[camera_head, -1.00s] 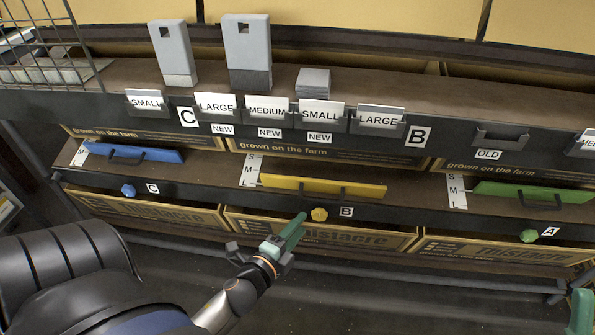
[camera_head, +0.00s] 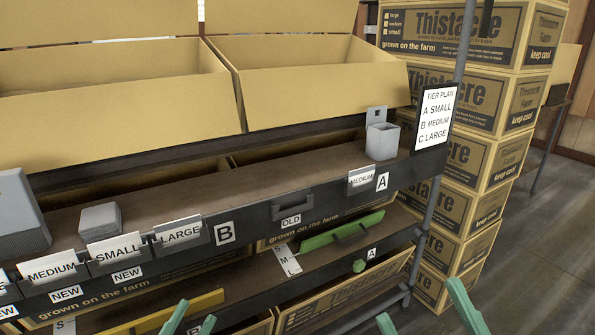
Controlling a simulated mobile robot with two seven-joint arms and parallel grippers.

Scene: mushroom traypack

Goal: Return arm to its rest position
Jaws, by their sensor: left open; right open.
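My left gripper (camera_head: 190,318) shows at the bottom edge as two green fingertips with a gap between them, open and empty. It appears in front of the yellow bar (camera_head: 150,314) on the lower tier. My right gripper (camera_head: 422,308) also shows at the bottom, two green fingers spread wide, open and empty. The palms and arms of both are below the picture. No contact with the rack is visible.
The dark rack shelf (camera_head: 235,195) carries grey holders and size cards. A green bar (camera_head: 342,231) and a green knob (camera_head: 358,266) mark tier A. A "TIER PLAN" sign (camera_head: 437,117) hangs at the post.

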